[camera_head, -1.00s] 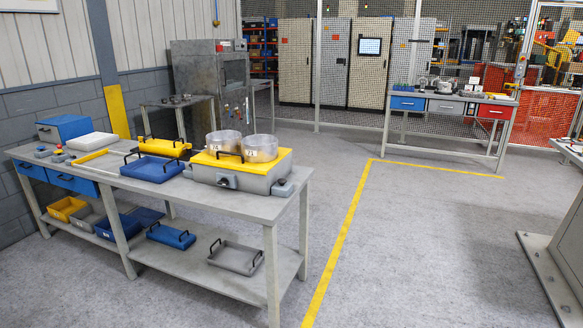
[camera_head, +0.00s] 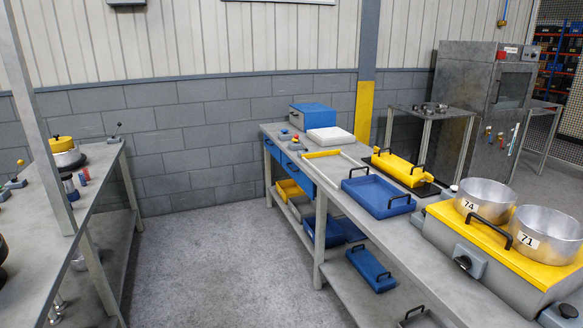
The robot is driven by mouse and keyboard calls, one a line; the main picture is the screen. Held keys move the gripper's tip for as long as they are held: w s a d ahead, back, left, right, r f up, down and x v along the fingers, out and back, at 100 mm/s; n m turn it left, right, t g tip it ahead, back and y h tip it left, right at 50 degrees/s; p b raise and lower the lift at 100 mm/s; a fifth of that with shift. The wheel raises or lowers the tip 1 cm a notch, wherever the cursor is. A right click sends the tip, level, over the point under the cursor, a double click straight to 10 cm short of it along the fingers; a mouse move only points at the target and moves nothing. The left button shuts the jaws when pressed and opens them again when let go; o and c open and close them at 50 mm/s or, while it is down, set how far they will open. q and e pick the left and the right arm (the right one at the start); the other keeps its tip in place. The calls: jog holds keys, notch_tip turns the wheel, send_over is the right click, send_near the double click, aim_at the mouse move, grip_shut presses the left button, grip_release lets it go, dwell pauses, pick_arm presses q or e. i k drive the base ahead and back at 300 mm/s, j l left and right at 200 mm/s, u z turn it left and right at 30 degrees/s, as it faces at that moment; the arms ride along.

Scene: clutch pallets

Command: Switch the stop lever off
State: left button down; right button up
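No lever is readably labelled as the stop lever. On the left bench (camera_head: 97,190), a small lever with a dark knob (camera_head: 116,132) stands at the far end. Another small lever on a grey base (camera_head: 15,182), with a yellow-red tip, is near the left edge of the picture. On the middle workbench (camera_head: 345,160), a small control with a red button (camera_head: 295,141) sits beside the blue box (camera_head: 312,116). I cannot tell which of these is the stop lever. Neither gripper shows in the view.
Pots marked 74 (camera_head: 484,200) and 71 (camera_head: 545,234) stand on a yellow-topped grey unit (camera_head: 490,243). A blue tray (camera_head: 377,195) and a yellow tray (camera_head: 400,168) lie behind it. Clear floor (camera_head: 215,265) separates the two benches. A block wall (camera_head: 190,140) closes the back.

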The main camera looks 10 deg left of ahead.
aim_at(296, 137)
jog(key=i+j+u, duration=0.15)
jog(key=i+u, duration=0.15)
jog(key=i, duration=0.3)
jog(key=i+u, duration=0.25)
jog(key=i, duration=0.35)
jog(key=i+j+z, duration=0.2)
jog(key=i+z, duration=0.25)
jog(key=i+j+z, duration=0.35)
jog(key=z, duration=0.15)
jog(key=i+j+z, duration=0.55)
jog(key=j+z, duration=0.35)
jog(key=j, duration=0.15)
jog(key=i+j+z, duration=0.15)
jog(key=j+z, duration=0.2)
jog(key=j, duration=0.45)
jog(key=j+z, duration=0.3)
jog(key=j, duration=0.45)
